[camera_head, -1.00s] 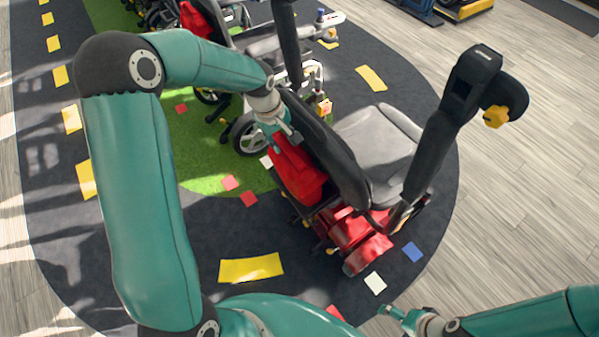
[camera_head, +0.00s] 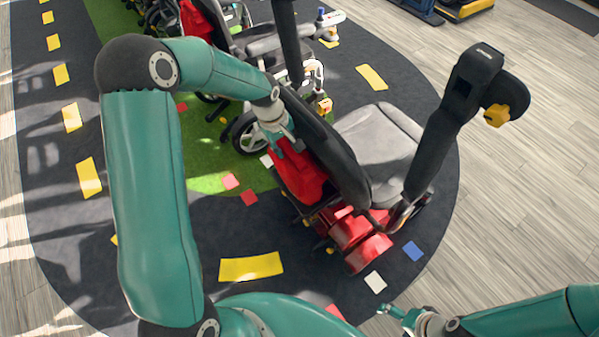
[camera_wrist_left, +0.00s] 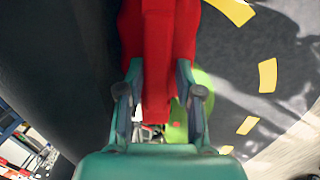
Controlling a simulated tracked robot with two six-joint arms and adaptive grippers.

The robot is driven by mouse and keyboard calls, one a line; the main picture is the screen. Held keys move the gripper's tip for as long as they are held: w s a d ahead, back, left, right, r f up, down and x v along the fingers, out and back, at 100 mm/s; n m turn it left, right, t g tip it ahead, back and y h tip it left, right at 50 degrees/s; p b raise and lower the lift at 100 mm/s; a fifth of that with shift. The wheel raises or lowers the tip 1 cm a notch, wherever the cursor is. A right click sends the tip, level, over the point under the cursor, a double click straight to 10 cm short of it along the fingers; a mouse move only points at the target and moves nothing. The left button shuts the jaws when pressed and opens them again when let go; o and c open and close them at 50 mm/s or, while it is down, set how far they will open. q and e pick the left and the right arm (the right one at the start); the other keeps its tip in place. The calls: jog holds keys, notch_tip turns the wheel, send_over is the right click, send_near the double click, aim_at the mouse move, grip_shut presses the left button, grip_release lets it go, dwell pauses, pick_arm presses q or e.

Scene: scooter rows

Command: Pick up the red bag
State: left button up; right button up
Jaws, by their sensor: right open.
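The red bag (camera_head: 302,174) hangs on the back of the nearest scooter's seat. It fills the upper middle of the left wrist view (camera_wrist_left: 160,40). My left gripper (camera_head: 284,142) is at the bag's upper end, beside the black seat back. In the left wrist view its two fingers (camera_wrist_left: 161,85) stand either side of a narrow red part of the bag. I cannot tell whether they press on it. My right gripper (camera_head: 393,313) is open and empty at the bottom, apart from the scooter.

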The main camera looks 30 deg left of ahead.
pick_arm(q)
jog(key=shift+f, duration=0.1)
dwell(0.3)
grip_shut()
dwell(0.4)
